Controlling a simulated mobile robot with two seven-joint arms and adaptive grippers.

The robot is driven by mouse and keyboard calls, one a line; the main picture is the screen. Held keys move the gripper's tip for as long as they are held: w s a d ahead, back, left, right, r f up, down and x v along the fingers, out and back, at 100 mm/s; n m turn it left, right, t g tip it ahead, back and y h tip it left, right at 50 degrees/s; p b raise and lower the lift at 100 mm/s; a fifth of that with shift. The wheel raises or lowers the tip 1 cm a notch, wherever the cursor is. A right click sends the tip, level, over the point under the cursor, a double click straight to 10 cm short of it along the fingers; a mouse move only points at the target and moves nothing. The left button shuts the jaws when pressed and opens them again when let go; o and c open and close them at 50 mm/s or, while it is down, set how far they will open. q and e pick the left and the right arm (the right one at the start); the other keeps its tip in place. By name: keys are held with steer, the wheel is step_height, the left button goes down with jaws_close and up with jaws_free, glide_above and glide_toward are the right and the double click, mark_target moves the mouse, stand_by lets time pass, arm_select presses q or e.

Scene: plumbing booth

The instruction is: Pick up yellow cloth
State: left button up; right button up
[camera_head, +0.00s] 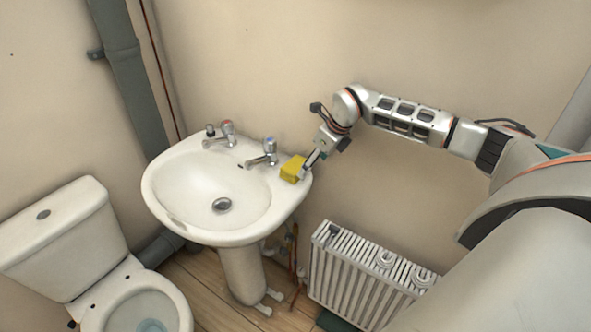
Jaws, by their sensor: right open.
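The yellow cloth (291,168) is a small folded block on the right rim of the white sink (167,217), beside the right tap. My right gripper (305,170) reaches in from the right, with its fingertips at the cloth's right side. It is open; whether a finger touches the cloth is too small to tell. My left gripper is not in view.
Two taps stand on the sink's back edge, the left tap (222,136) and the right tap (265,153). A white radiator (358,275) is on the wall below my right arm. A toilet (62,240) stands at the left, near a grey pipe (134,84).

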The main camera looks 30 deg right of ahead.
mark_target(296, 164)
steer(key=w, duration=0.1)
steer(key=w+a+b, duration=0.1)
steer(key=w, duration=0.3)
steer(key=shift+a, duration=0.35)
steer(key=shift+w+f+b, duration=0.1)
steer(key=shift+f+b, duration=0.15)
steer(key=shift+b, duration=0.25)
steer(key=b+x, duration=0.3)
steer(key=x, duration=0.1)
steer(key=shift+f+b, duration=0.15)
steer(key=shift+b, duration=0.15)
steer(key=shift+w+a+f, duration=0.1)
steer(key=shift+f, duration=0.15)
steer(key=shift+r, duration=0.1)
steer(key=shift+r, duration=0.1)
steer(key=c, duration=0.8)
